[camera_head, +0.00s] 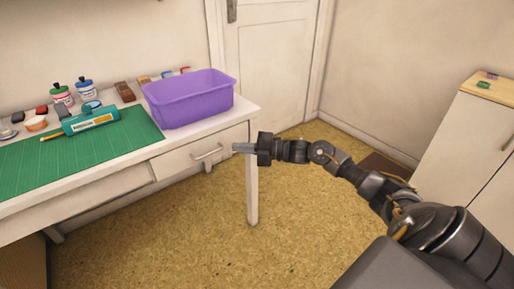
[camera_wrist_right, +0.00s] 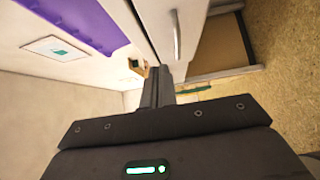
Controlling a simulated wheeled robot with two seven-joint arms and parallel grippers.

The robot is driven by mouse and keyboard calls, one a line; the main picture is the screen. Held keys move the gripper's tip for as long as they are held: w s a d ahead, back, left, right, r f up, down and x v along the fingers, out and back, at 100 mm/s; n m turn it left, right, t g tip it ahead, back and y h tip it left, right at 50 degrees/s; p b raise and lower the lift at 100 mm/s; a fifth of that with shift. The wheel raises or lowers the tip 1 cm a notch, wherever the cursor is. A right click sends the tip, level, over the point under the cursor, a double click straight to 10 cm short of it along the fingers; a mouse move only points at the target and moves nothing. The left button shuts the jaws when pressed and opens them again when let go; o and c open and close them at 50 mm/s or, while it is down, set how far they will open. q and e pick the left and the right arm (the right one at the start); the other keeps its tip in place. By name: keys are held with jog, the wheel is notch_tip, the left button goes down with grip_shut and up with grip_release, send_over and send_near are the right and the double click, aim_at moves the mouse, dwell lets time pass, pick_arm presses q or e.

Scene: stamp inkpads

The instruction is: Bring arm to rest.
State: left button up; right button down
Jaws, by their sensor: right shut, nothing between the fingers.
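My right arm comes in from the lower right in the head view. Its right gripper (camera_head: 238,148) is shut and empty, pointing left in front of the drawer side of the white table (camera_head: 240,109). In the right wrist view the shut fingers (camera_wrist_right: 158,88) point towards the table's edge and drawer handle. My left gripper is not in view.
A purple bin (camera_head: 190,100) stands at the table's right end. A green mat (camera_head: 80,150) bears a teal bottle-like item (camera_head: 92,118); several small jars and blocks stand behind. A pale cabinet (camera_head: 470,130) stands right. The floor (camera_head: 300,230) between is clear.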

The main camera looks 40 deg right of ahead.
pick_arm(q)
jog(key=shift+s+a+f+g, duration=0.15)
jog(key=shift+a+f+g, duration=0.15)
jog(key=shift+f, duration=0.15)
pick_arm(e)
jog(key=v, duration=0.5)
